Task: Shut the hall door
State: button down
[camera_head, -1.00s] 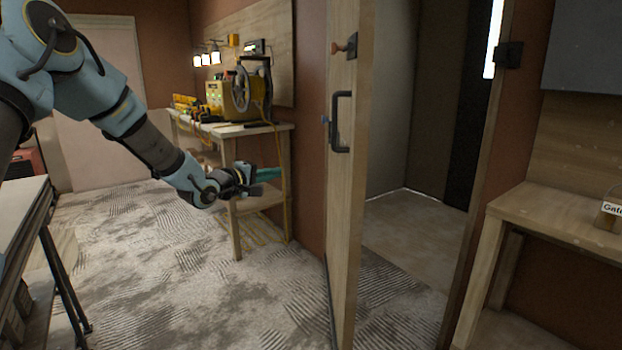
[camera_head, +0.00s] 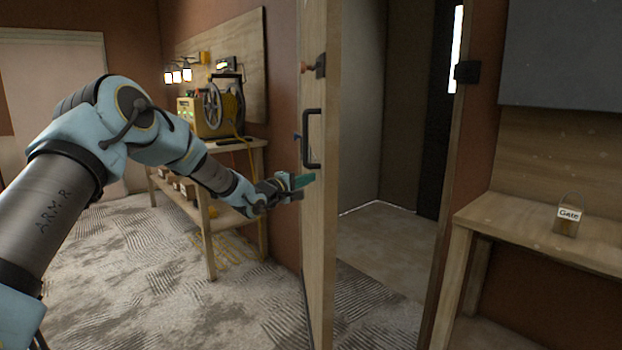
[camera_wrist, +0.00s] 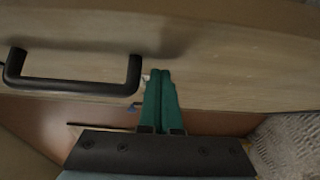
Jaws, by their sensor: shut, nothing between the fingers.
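The hall door (camera_head: 321,230) is a pale wooden door that stands open, seen nearly edge-on in the head view. Its black bar handle (camera_head: 311,138) also shows at the left of the wrist view (camera_wrist: 75,88). My gripper (camera_head: 306,181) has green fingers, shut and empty. It is at the door just below the handle in the head view. In the wrist view the shut fingertips (camera_wrist: 160,74) lie over the door face, beside the right end of the handle; whether they touch the wood I cannot tell. The doorway (camera_head: 385,235) is open to the right of the door.
A wooden workbench (camera_head: 210,155) with a yellow machine and reel (camera_head: 222,108) stands behind my arm at the left. A black catch (camera_head: 467,72) sits on the door frame. At the right is a wooden shelf (camera_head: 545,225) with a padlock tagged "Gate" (camera_head: 568,218). Patterned carpet is clear in front.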

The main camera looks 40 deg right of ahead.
jog(key=shift+s+d, duration=0.25)
jog(key=shift+d, duration=0.05)
